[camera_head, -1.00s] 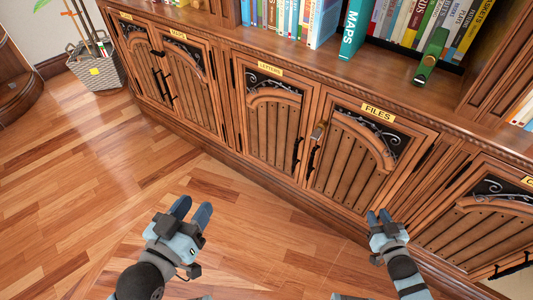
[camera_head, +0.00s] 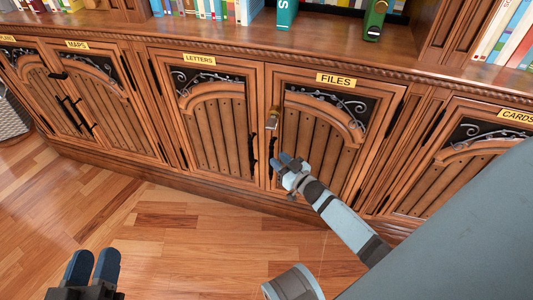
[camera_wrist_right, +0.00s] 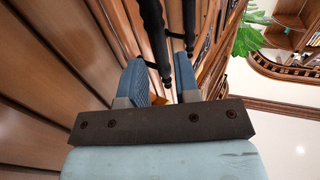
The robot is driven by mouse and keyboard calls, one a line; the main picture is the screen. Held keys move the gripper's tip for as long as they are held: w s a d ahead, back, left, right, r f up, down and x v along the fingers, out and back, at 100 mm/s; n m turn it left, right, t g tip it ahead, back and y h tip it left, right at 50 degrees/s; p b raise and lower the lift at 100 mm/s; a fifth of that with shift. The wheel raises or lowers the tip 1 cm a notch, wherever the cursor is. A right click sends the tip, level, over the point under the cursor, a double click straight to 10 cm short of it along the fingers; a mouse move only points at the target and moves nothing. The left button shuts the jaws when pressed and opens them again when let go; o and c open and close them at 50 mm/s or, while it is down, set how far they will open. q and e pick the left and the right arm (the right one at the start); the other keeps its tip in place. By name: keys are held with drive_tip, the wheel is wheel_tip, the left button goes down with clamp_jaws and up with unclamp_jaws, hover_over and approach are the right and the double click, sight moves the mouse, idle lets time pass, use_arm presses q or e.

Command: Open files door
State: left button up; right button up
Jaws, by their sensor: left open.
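The wooden files door (camera_head: 315,150), under the "FILES" label (camera_head: 336,79), looks closed. Its dark vertical handle (camera_head: 271,152) is at its left edge, partly hidden by my right gripper. My right gripper (camera_head: 285,160) is in front of that edge. In the right wrist view its two blue fingers (camera_wrist_right: 162,82) are apart. One black handle bar (camera_wrist_right: 155,35) ends between them; a second bar (camera_wrist_right: 189,25) runs by the right finger. I cannot tell whether the fingers touch a bar. My left gripper (camera_head: 92,266) is open and empty over the floor at lower left.
The letters door (camera_head: 215,125) adjoins on the left, with its handle (camera_head: 252,153) close by. A brass-coloured fitting (camera_head: 272,119) sits above the files handle. The cards door (camera_head: 460,160) is to the right. Wooden floor (camera_head: 180,235) in front is clear.

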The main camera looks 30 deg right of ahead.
use_arm(q)
wheel_tip(320, 180, down, 3)
drive_tip(key=shift+d+f+g+b, duration=0.1)
drive_tip(key=shift+g+b, duration=0.5)
drive_tip(key=shift+b, duration=0.2)
use_arm(e)
drive_tip(key=w, duration=0.6)
drive_tip(key=shift+a, duration=0.4)
drive_tip(key=shift+w, duration=0.1)
drive_tip(key=shift+c, duration=0.3)
clamp_jaws()
